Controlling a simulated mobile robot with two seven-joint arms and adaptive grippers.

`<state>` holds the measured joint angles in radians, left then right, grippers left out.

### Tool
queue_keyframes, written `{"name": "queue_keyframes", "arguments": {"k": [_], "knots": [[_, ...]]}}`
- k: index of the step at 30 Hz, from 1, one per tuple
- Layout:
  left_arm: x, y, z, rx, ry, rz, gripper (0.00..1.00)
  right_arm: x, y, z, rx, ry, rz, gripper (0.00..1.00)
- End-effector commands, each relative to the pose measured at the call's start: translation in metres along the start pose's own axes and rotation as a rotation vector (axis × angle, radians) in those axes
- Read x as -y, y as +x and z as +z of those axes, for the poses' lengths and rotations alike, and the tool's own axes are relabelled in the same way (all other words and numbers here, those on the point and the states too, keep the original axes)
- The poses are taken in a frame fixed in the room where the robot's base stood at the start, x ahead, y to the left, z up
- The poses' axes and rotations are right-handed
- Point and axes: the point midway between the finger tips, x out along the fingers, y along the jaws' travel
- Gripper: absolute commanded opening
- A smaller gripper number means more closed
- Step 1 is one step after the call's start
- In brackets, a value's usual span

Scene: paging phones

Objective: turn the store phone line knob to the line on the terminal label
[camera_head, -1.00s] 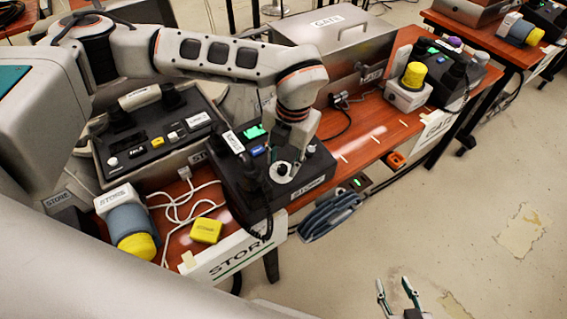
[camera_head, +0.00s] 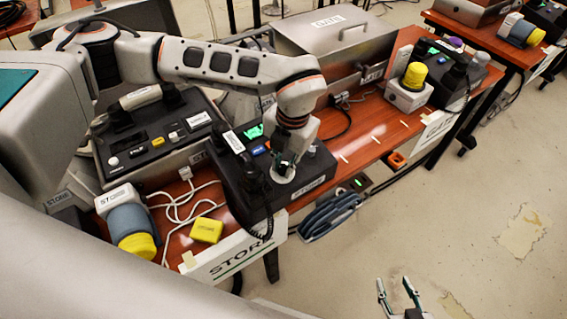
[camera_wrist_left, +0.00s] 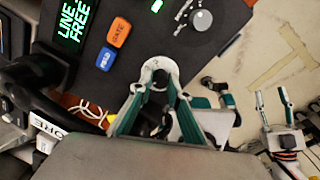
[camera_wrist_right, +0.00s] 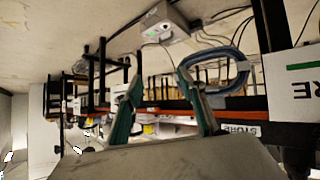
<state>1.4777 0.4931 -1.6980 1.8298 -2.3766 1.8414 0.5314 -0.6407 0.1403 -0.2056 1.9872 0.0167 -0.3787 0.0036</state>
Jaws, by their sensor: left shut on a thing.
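The store phone (camera_head: 240,190) is a black desk unit with a green screen (camera_head: 255,131), which reads LINE FREE in the left wrist view (camera_wrist_left: 72,18). The dark line knob (camera_wrist_left: 158,78) stands on a white round dial (camera_wrist_left: 152,65), which also shows in the head view (camera_head: 281,179). My left gripper (camera_wrist_left: 162,92) is shut on this knob, one finger at each side. The fingers hide part of the dial, and its pointer and marks cannot be read. A white label (camera_head: 234,142) on the phone is too small to read. My right gripper (camera_head: 396,288) is open and empty above the floor.
A second, grey knob (camera_wrist_left: 202,20) is near the dial. Blue and orange buttons (camera_wrist_left: 118,33) sit beside the screen. A yellow block (camera_head: 207,230), white cables and a grey-yellow beacon (camera_head: 133,228) lie to the left. The gate phone (camera_head: 452,75) stands at the right.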

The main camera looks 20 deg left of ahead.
Motion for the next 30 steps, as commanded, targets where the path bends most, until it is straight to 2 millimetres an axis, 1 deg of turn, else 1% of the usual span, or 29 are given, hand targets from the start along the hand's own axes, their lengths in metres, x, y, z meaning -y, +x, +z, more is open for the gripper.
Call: {"name": "queue_keyframes", "arguments": {"k": [5,12,21,30], "knots": [[0.000,-0.003,0.001,0.000,0.082,0.007,0.00,0.000,-0.002,-0.005,-0.003,0.004,-0.001,0.40],[0.000,-0.004,0.001,-0.005,0.263,0.021,0.00,0.001,-0.006,-0.013,-0.012,0.012,-0.005,0.40],[0.000,-0.003,0.001,-0.012,0.489,0.034,0.00,0.004,-0.010,-0.011,0.001,0.016,-0.010,0.40],[0.000,-0.002,0.001,-0.015,0.628,0.043,0.00,0.003,-0.012,-0.015,-0.001,0.015,-0.009,0.40]]}}
